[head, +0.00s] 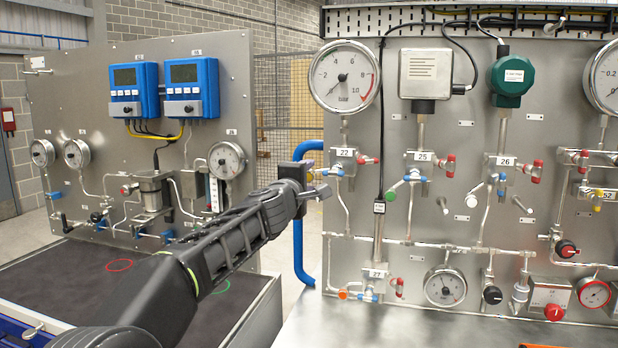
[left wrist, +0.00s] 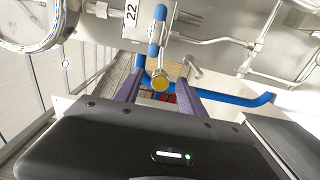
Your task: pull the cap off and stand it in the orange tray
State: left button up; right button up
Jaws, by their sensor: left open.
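My left gripper (head: 317,187) reaches from the left to the valve block marked 22 (head: 344,153). In the left wrist view its two dark fingers (left wrist: 160,92) are apart. A small round piece with a yellow face (left wrist: 160,82) shows between the fingertips, below a blue handle (left wrist: 157,30). It looks like a cap, but I cannot tell for sure, and I see no contact with the fingers. An orange-red edge (head: 536,346) shows at the bottom of the head view; it may be the tray, mostly cut off. My right gripper is out of view.
A steel panel with gauges, pipes and valves (head: 450,215) stands close in front. A blue tube handle (head: 298,240) runs beside its left edge. A second panel (head: 90,120) with two blue meters stands at left behind a dark mat (head: 60,275).

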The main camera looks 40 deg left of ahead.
pick_arm(q)
jog(key=shift+c, duration=0.3)
dwell(0.4)
grip_shut()
jog(key=shift+s, duration=0.15)
dwell(1.2)
jog(key=shift+b+v, duration=0.55)
jog(key=shift+v, duration=2.35)
